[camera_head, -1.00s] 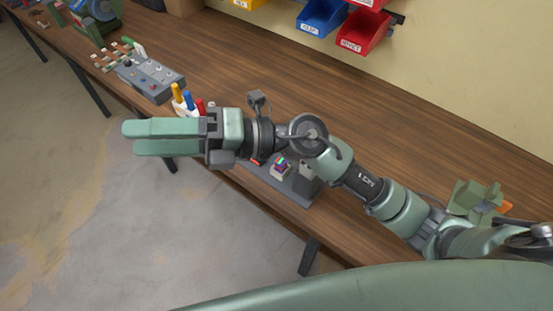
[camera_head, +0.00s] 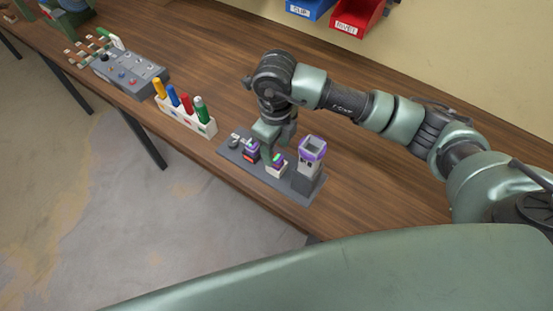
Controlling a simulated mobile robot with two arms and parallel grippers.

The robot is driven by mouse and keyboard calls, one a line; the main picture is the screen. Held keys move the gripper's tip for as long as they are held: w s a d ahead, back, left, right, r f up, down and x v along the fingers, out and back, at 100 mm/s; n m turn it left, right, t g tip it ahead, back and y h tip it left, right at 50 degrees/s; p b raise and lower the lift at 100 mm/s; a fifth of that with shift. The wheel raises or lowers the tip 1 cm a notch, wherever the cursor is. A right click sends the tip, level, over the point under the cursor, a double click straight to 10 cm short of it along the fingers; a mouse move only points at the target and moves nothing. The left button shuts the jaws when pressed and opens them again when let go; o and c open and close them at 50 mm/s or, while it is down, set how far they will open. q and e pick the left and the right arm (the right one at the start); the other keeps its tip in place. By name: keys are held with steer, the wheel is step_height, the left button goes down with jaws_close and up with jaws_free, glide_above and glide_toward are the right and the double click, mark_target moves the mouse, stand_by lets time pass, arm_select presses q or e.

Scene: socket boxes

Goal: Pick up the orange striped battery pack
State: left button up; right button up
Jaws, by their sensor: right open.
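I cannot make out an orange striped battery pack. A dark grey station (camera_head: 265,178) sits at the table's front edge. My arm and gripper hide part of the station's back. My left gripper is not in view.
A white rack (camera_head: 198,128) with several coloured marker-like sticks stands left of the station. A grey control box (camera_head: 130,75) is farther left. A blue bin (camera_head: 310,8) and a red bin (camera_head: 355,18) hang on the wall. The wooden table (camera_head: 215,55) is clear behind.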

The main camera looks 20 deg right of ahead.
mark_target(277, 158)
steer(key=shift+d+f+p, duration=0.15)
steer(key=shift+f+p, duration=0.35)
steer(key=shift+f, duration=1.45)
jaws_close()
steer(key=shift+r, duration=0.2)
